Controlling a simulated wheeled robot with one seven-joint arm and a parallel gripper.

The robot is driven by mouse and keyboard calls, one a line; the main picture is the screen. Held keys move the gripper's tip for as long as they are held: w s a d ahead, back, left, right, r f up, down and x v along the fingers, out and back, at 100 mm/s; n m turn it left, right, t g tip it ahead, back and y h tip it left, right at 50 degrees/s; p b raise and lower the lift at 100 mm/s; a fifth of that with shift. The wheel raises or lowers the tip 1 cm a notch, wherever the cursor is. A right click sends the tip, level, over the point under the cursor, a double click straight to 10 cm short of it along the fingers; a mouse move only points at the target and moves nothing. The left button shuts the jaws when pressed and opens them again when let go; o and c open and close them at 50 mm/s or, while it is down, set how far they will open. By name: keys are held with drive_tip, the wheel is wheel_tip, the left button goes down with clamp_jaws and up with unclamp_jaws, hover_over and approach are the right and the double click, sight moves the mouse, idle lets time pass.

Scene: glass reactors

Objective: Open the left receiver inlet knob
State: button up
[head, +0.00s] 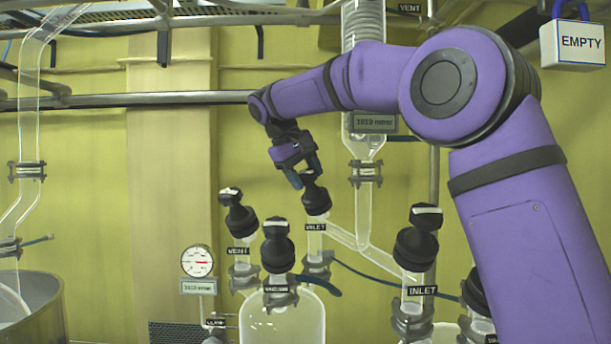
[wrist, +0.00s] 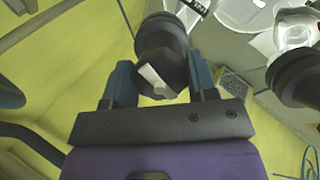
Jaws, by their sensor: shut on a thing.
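The left receiver inlet knob (head: 316,197) is a black knob on a glass valve labelled INLET, left of the glass condenser. In the wrist view the black knob (wrist: 162,55) with a white bar on its top sits between the two blue fingers. My gripper (head: 305,178) reaches down to it from above and behind. In the wrist view my gripper (wrist: 162,88) is shut on the knob, with one finger at each side. The fingertips are partly hidden behind the knob.
A VENT knob (head: 240,215) stands to the left, and another black knob (head: 277,245) stands in front on the glass receiver vessel (head: 282,318). A second INLET knob (head: 416,240) is at the right.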

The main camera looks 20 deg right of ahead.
drive_tip(key=o, duration=0.9)
drive_tip(key=v, duration=1.1)
